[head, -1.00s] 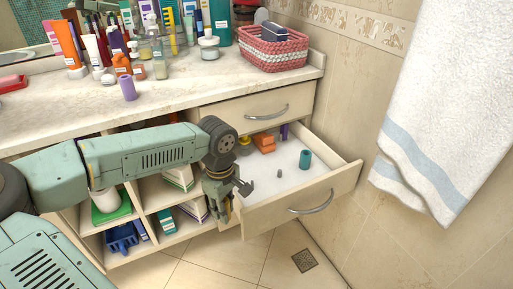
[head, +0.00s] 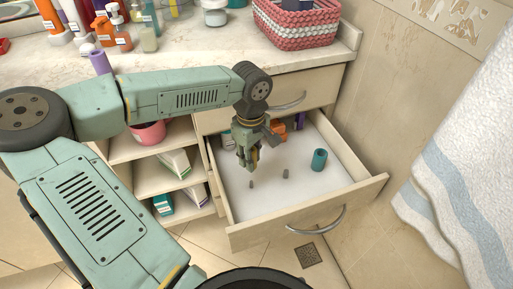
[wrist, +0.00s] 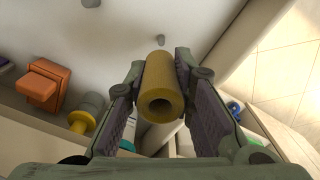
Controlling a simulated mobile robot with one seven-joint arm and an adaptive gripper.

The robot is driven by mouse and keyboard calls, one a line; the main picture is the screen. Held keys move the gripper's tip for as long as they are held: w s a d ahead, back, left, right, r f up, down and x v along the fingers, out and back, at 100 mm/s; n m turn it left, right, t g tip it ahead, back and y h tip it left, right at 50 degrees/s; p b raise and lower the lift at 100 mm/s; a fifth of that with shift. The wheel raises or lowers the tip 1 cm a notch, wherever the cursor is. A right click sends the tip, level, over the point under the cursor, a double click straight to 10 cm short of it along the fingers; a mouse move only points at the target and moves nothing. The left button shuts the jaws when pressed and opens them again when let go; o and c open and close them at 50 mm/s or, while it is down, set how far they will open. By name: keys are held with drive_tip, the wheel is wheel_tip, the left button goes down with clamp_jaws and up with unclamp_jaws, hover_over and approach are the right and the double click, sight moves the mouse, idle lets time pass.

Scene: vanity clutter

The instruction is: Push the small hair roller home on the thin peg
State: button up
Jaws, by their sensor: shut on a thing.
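My gripper (head: 249,156) is shut on a yellow hollow hair roller (wrist: 163,88). It holds the roller over the open drawer, and the roller's open end faces the wrist camera. A sliver of the roller shows between the fingers in the head view (head: 255,156). The thin peg (head: 251,184) stands on the white drawer floor just below the gripper; it also shows beyond the roller in the wrist view (wrist: 161,40). The roller appears apart from this peg. A thicker peg (head: 285,174) stands to its right, and a teal roller (head: 319,160) stands farther right.
The drawer (head: 240,208) is pulled out, with its walls around the gripper. A purple item (head: 300,121) is at the drawer's back. The drawer floor's front is clear.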

drive_tip(key=shift+s+a, duration=0.1)
drive_tip(key=shift+s, duration=0.05)
drive_tip(key=shift+b, duration=0.3)
wheel_tip(320, 180, down, 6)
drive_tip(key=b, duration=0.5)
drive_tip(key=shift+r+b, duration=0.1)
drive_tip(key=shift+b, duration=0.55)
idle(1.6)
idle(0.4)
drive_tip(key=shift+f+b, duration=0.4)
drive_tip(key=shift+f, duration=0.1)
drive_tip(key=shift+f+b, duration=1.6)
drive_tip(key=shift+f, duration=0.15)
drive_tip(key=o, duration=0.9)
drive_tip(key=shift+c, duration=0.2)
